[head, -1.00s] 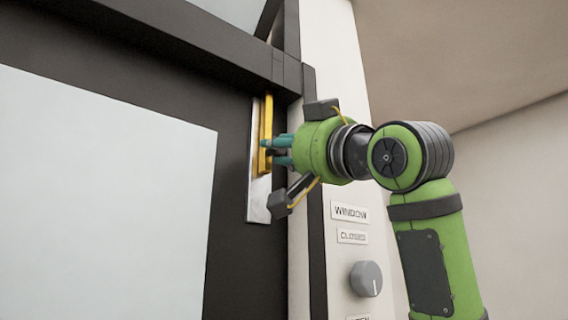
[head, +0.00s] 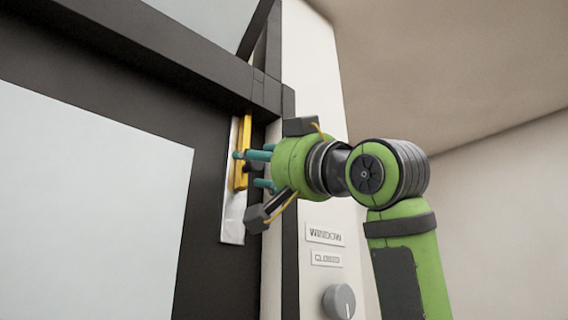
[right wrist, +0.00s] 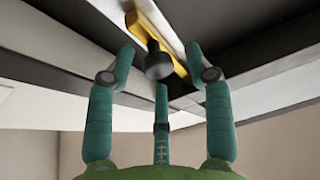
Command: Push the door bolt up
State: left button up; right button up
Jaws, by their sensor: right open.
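The door bolt is a yellow bar (head: 243,128) standing upright on a silver plate (head: 232,218) at the edge of a dark door. Its upper end meets the dark frame above. In the right wrist view the yellow bar (right wrist: 146,26) carries a dark round knob (right wrist: 157,62). My right gripper (head: 251,168) is open at the bolt, with one teal finger across the yellow bar in the head view. In the right wrist view its fingers (right wrist: 160,66) are spread around the knob; contact is not clear. My left gripper is not in view.
A dark door frame beam (head: 150,60) crosses above the bolt. Right of the door, a white wall panel has a "WINDOW" label (head: 325,234), a "CLOSED" label (head: 327,259) and a grey round dial (head: 339,301). The space right of my arm is clear.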

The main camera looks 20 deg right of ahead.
jog(key=v, duration=1.1)
jog(key=shift+w, duration=0.15)
